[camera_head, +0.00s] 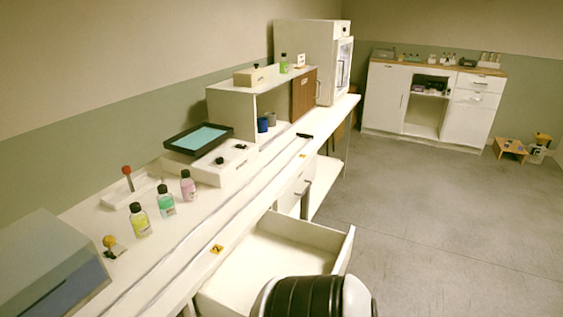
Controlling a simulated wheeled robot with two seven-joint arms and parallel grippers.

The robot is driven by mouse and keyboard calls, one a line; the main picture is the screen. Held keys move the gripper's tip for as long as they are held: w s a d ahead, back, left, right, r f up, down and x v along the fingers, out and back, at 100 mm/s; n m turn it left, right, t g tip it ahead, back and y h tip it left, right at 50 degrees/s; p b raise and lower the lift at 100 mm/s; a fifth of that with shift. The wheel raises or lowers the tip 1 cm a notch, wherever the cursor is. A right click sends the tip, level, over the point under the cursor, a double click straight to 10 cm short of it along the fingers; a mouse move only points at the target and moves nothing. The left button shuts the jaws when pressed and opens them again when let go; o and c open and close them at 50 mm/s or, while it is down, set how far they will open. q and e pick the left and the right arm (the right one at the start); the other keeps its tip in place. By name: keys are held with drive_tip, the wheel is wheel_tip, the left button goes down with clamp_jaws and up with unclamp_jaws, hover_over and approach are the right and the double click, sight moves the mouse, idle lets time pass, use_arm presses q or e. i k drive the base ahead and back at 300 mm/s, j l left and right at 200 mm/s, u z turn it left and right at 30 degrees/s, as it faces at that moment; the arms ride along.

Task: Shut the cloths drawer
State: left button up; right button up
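An open white drawer (257,262) sticks out from under the front edge of the long white bench (225,222). The part of its inside that shows looks bare. Its front panel (345,250) stands away from the bench, toward the open floor. I see no wording that names it as the cloths drawer. A black and white rounded part, which looks like one of my own arm links, covers the drawer's near corner. Neither of my grippers shows in this view.
Yellow (139,220), green (165,201) and pink (188,186) bottles stand on the bench. A grey box (50,262) is at near left. The floor (440,230) right of the drawer is clear. A white cabinet (385,98) stands at the far wall.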

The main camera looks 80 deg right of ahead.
sight(282, 245)
drive_tip(key=z, duration=2.95)
